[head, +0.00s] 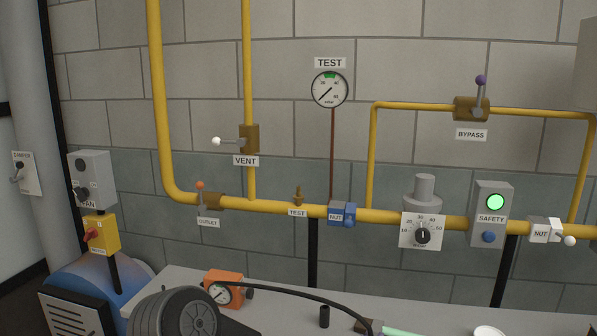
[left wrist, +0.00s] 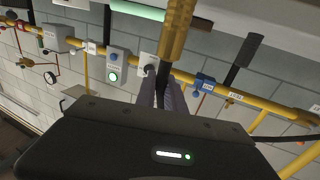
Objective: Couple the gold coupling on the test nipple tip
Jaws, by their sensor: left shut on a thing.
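The gold coupling (left wrist: 178,25) is large at the top of the left wrist view, with black hose at its end. My left gripper (left wrist: 166,92) is shut there, its fingers closed around the coupling's hose end. A brownish piece at the lower edge of the head view (head: 362,325) looks like the coupling, but I cannot be sure. The test nipple (head: 298,196) is a small brass fitting standing upright on the yellow pipe above the TEST label. It shows tiny in the left wrist view (left wrist: 230,102). The coupling is apart from the nipple. My right gripper is not in view.
A black hose (head: 300,293) arcs from the orange gauge box (head: 222,289) over the grey bench (head: 270,312). A red-brown gauge line (head: 332,150) rises nearby. A black cylinder (head: 324,316) stands on the bench.

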